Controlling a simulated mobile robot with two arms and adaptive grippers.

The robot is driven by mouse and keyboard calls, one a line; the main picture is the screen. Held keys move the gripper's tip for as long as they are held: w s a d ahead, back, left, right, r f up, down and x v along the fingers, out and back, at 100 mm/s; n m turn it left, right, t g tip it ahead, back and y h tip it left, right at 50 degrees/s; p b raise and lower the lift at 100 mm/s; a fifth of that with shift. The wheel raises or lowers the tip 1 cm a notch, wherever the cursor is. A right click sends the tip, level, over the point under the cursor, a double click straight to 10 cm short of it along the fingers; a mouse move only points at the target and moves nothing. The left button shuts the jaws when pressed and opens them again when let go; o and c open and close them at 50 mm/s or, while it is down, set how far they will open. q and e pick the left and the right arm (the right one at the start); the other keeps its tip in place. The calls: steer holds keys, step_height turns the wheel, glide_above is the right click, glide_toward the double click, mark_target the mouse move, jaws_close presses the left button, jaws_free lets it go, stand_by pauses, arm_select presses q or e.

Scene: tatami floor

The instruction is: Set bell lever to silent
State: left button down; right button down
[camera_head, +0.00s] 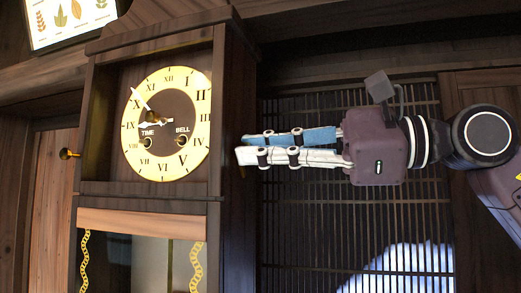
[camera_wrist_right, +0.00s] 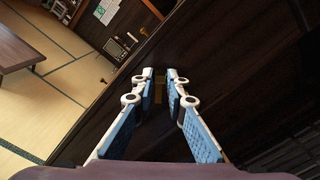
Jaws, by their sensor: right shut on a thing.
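A tall dark wood clock stands left of centre in the head view, with a gold dial (camera_head: 166,124) marked TIME and BELL. My right gripper (camera_head: 242,149) reaches in from the right, its fingertips at the clock case's right side wall (camera_head: 233,100). In the right wrist view, a small brass-coloured piece (camera_wrist_right: 158,90) shows dimly between the fingers of this gripper (camera_wrist_right: 161,76), against the dark wood. The gripper is shut on this piece, which appears to be the bell lever. Its exact setting is too dark to tell. My left gripper is not in view.
A brass knob (camera_head: 68,154) sticks out left of the clock. A slatted dark panel (camera_head: 330,215) stands behind my right arm. The wrist view shows tatami floor (camera_wrist_right: 70,95) and a low wooden table (camera_wrist_right: 18,50), away from the gripper.

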steer(key=c, duration=1.9)
jaws_free()
steer(key=shift+c, duration=0.2)
steer(key=v, duration=1.2)
